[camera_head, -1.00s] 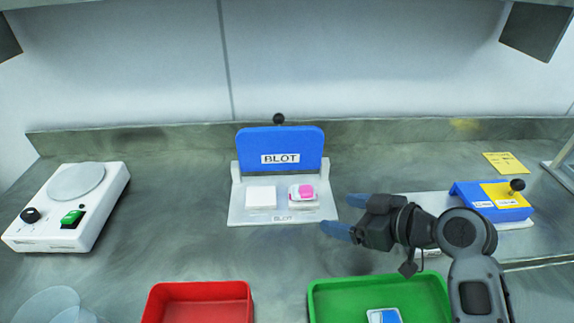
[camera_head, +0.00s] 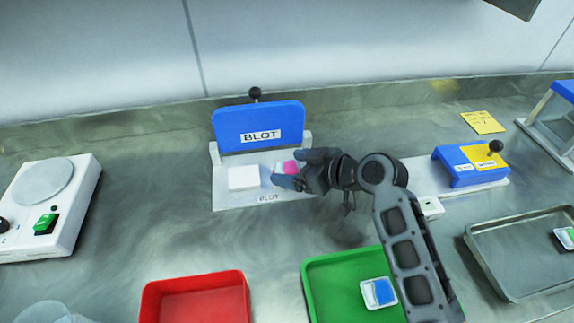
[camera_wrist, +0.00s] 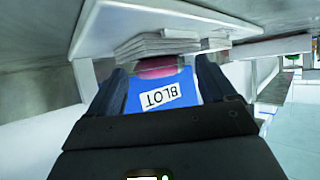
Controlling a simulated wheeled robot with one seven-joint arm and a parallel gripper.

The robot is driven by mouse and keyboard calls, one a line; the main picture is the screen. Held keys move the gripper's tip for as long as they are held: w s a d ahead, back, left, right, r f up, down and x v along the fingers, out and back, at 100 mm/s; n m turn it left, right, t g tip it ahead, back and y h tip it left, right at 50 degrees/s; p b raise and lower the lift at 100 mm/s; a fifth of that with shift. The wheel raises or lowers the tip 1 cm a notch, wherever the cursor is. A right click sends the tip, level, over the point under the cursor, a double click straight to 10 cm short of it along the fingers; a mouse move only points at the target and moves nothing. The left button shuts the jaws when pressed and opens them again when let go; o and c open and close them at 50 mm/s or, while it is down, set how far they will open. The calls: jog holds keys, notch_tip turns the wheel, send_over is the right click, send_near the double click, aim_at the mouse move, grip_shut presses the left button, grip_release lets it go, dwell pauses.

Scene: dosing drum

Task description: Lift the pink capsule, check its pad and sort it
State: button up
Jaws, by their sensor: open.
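The pink and white capsule (camera_head: 291,167) is on the right side of the blotting stand (camera_head: 228,202), partly hidden by my gripper (camera_head: 298,170). My gripper is open, with its fingers around or just beside the capsule; I cannot tell if they touch it. In the wrist view, a pink piece (camera_wrist: 157,67) shows between the two open fingers (camera_wrist: 163,82), in front of the blue BLOT plate. A square white pad (camera_head: 243,177) lies on the stand left of the capsule. The stand's blue flap (camera_head: 258,122) is raised. The pad under the capsule is hidden.
A red tray (camera_head: 195,280) and a green tray (camera_head: 325,295) holding a blue and white packet (camera_head: 379,292) are at the front. A white device (camera_head: 60,210) stands left. A blue and yellow device (camera_head: 470,162) and a metal tray (camera_head: 510,285) are right.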

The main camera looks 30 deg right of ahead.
jog(key=shift+f, duration=0.15)
jog(key=shift+f, duration=0.1)
jog(key=c, duration=1.4)
